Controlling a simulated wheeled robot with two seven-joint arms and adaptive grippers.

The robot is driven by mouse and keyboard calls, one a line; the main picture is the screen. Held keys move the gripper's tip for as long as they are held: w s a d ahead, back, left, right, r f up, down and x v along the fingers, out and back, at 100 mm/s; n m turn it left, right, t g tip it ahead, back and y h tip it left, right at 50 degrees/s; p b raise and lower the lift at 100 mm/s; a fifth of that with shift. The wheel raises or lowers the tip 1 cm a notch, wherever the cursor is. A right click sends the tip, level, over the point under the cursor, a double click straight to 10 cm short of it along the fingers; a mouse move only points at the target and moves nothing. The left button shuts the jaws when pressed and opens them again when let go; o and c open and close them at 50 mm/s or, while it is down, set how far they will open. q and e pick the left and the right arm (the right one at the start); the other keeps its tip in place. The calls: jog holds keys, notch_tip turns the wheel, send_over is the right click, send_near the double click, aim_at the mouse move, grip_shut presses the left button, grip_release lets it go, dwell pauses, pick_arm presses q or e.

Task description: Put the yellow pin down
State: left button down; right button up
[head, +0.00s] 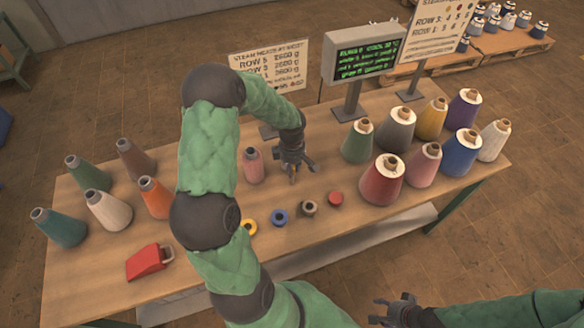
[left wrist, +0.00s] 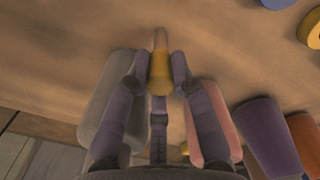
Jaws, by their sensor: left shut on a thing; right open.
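My left gripper (head: 293,166) is over the middle of the table, right of a small pink cone (head: 252,166). In the left wrist view its fingers (left wrist: 158,72) are shut on the yellow pin (left wrist: 159,78), which points out past the fingertips over bare wood. In the head view the pin is too small and covered to make out well. I cannot tell whether its tip touches the table (head: 215,270). My right gripper (head: 396,309) is open and empty, low at the front, off the table's near edge.
A yellow ring (head: 249,226), blue ring (head: 279,217), brown ring (head: 308,208) and red disc (head: 336,198) lie in front of my left gripper. Several cones stand left and right. A red block (head: 148,262) lies front left. A screen (head: 364,52) and sign (head: 272,66) stand behind.

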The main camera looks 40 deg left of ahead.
pick_arm(q)
jog(key=shift+f, duration=0.1)
jog(key=shift+f, duration=0.15)
jog(key=c, duration=1.1)
grip_release()
jog(key=shift+r, duration=0.2)
jog(key=shift+r, duration=0.4)
notch_tip(320, 180, up, 11)
jog(key=shift+r+p, duration=0.15)
jog(key=shift+p, duration=0.75)
